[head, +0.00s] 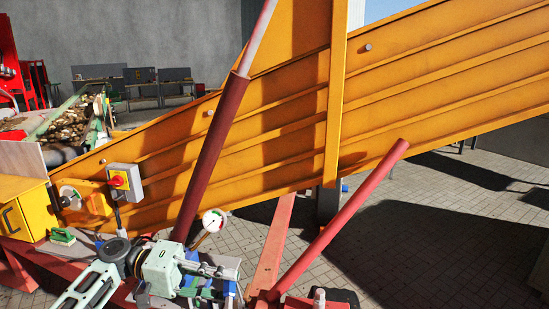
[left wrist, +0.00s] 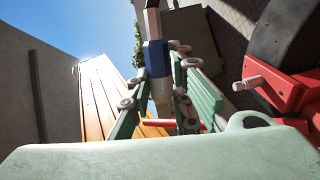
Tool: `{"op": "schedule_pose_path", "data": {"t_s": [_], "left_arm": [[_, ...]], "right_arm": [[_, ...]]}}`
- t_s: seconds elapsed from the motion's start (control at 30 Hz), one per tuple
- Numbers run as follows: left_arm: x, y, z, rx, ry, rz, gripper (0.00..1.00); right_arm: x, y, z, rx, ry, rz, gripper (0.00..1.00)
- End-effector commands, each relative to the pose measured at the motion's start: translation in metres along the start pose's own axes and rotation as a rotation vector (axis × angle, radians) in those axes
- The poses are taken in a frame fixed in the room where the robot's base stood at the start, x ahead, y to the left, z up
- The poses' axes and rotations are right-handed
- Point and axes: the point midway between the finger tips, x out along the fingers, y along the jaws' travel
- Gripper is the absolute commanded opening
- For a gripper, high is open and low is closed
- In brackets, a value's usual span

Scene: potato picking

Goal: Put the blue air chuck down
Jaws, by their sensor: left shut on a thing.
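My left gripper (head: 222,274) reaches in from the bottom left of the head view, over the red frame by the orange conveyor. In the left wrist view, its two green fingers (left wrist: 165,88) are shut on the blue air chuck (left wrist: 156,58). A dark blue band and a pale stem of the chuck show between the fingers; the rest is partly hidden by them. In the head view, blue patches show around the fingers, but I cannot tell which belong to the chuck. My right gripper is in neither view.
A round white gauge (head: 214,220) stands close behind the left gripper. A yellow box (head: 22,208) and a grey switch box (head: 125,181) are at the left. The orange conveyor (head: 270,125) and a slanted red bar (head: 340,218) bound the space. Paved floor lies at the right.

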Motion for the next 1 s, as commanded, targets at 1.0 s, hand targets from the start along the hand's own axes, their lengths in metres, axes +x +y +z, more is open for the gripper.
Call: {"op": "schedule_pose_path", "data": {"t_s": [1.0], "left_arm": [[0.073,-0.094,0.086,-0.074,0.756,-0.084,0.00]], "right_arm": [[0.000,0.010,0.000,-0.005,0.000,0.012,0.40]]}}
